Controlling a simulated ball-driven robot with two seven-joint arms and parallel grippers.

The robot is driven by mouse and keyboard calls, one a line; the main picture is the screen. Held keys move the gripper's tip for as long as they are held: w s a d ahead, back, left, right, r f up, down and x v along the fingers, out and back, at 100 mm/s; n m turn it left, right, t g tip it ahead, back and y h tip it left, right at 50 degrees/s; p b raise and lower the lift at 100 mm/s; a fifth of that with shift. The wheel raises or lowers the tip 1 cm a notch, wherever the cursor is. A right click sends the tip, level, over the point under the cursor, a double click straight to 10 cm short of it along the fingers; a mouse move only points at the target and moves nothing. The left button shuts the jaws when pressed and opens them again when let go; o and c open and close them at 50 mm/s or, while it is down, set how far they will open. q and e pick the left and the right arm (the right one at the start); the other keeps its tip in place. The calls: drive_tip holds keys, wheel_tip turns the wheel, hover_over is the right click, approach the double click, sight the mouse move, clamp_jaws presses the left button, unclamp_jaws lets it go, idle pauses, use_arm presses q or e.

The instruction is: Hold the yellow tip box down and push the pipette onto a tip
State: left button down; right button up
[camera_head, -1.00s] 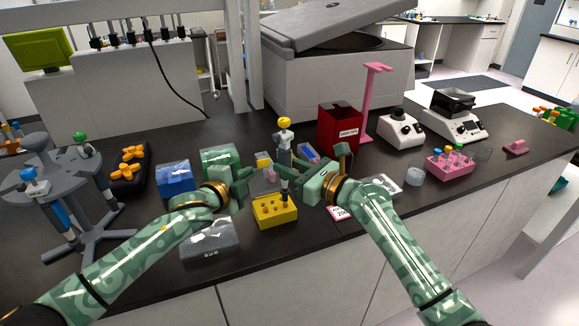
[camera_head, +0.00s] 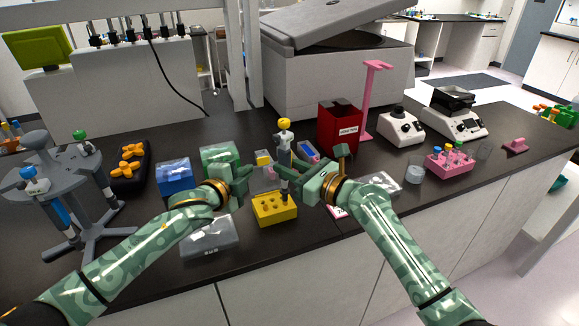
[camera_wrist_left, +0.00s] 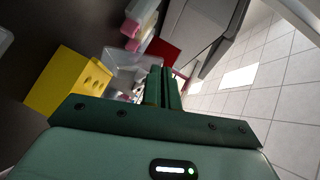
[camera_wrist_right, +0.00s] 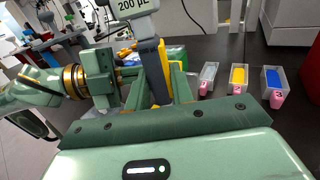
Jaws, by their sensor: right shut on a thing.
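The yellow tip box (camera_head: 276,215) stands on the dark bench in front of me, with holes in its top. It also shows at the left of the left wrist view (camera_wrist_left: 60,82). My right gripper (camera_head: 300,178) is shut on the upright grey pipette (camera_head: 284,155), which has a yellow top. The pipette's lower end is at the right part of the box top; whether it is in a tip I cannot tell. The pipette shows a 200 µL label in the right wrist view (camera_wrist_right: 150,50). My left gripper (camera_head: 243,183) is shut and empty, just behind the box's left side.
A clear-lidded box (camera_head: 210,240) lies left of the tip box. A blue box (camera_head: 174,178) and a green box (camera_head: 220,158) stand behind it. A red bin (camera_head: 340,128) and a pink stand (camera_head: 368,100) are behind my right gripper. A grey carousel (camera_head: 70,185) stands far left.

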sight(289, 135)
use_arm(q)
drive_tip(key=shift+f, duration=0.2)
use_arm(e)
drive_tip(key=shift+f, duration=0.1)
wheel_tip(289, 135, up, 12)
drive_tip(key=shift+f, duration=0.1)
drive_tip(key=shift+c, duration=0.3)
drive_tip(key=shift+o, duration=0.6)
use_arm(q)
drive_tip(key=c, duration=1.6)
unclamp_jaws()
drive_tip(key=shift+r, duration=0.1)
drive_tip(key=shift+s+a, duration=0.1)
